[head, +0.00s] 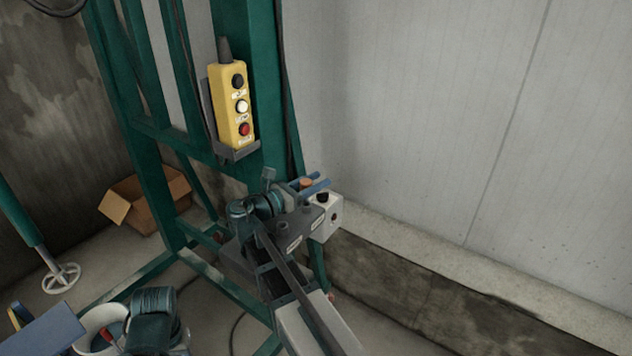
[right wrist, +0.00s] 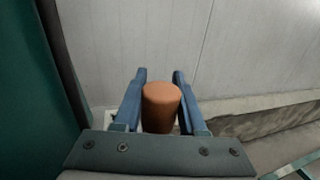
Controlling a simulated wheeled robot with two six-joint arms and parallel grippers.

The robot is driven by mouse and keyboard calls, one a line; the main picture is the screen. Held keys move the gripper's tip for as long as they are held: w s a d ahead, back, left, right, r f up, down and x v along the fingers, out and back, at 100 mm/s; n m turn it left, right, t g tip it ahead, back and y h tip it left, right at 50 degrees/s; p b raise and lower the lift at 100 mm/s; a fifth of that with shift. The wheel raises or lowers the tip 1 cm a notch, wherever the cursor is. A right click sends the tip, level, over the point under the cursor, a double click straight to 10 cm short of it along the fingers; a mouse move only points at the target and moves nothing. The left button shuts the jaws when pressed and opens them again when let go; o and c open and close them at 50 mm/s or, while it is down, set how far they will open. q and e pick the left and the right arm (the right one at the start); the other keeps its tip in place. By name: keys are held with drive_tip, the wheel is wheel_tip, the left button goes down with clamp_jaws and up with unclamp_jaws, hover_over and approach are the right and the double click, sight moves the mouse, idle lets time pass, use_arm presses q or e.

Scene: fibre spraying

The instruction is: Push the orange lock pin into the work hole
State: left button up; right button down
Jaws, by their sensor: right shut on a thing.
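The orange lock pin (right wrist: 161,106) is a short round-topped cylinder standing between the blue fingers of my right gripper (right wrist: 160,76) in the right wrist view. The gripper is shut on it. In the head view, my right gripper (head: 322,184) and the small orange top of the pin (head: 306,182) are at the upper edge of a dark grey bracket (head: 290,238) with white labels. A pale block (head: 334,216) with a black knob sits beside the bracket. I cannot make out the work hole or the pin's lower end.
A green steel frame (head: 258,75) carries a yellow button box (head: 234,105). A cardboard box (head: 155,195) stands on the floor behind it. A white bucket (head: 92,322) is at the lower left. A pale wall (head: 430,110) with a low ledge is at the right.

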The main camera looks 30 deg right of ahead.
drive_tip(key=shift+f+b, duration=1.3)
drive_tip(key=shift+f, duration=0.05)
drive_tip(key=shift+s+a+f+b, duration=0.15)
drive_tip(key=shift+s+f+b, duration=0.25)
drive_tip(key=shift+s+b, duration=0.2)
drive_tip(key=shift+r, duration=0.1)
drive_tip(key=shift+w+r+p, duration=0.2)
drive_tip(key=shift+r+p, duration=0.05)
drive_tip(key=shift+p, duration=0.35)
drive_tip(key=shift+w+r+p, duration=0.15)
drive_tip(key=shift+r+p, duration=0.55)
drive_tip(key=shift+r, duration=0.05)
drive_tip(key=shift+w, duration=0.35)
drive_tip(key=shift+s, duration=0.15)
drive_tip(key=shift+f+b, duration=0.7)
drive_tip(key=shift+f, duration=0.15)
idle(0.4)
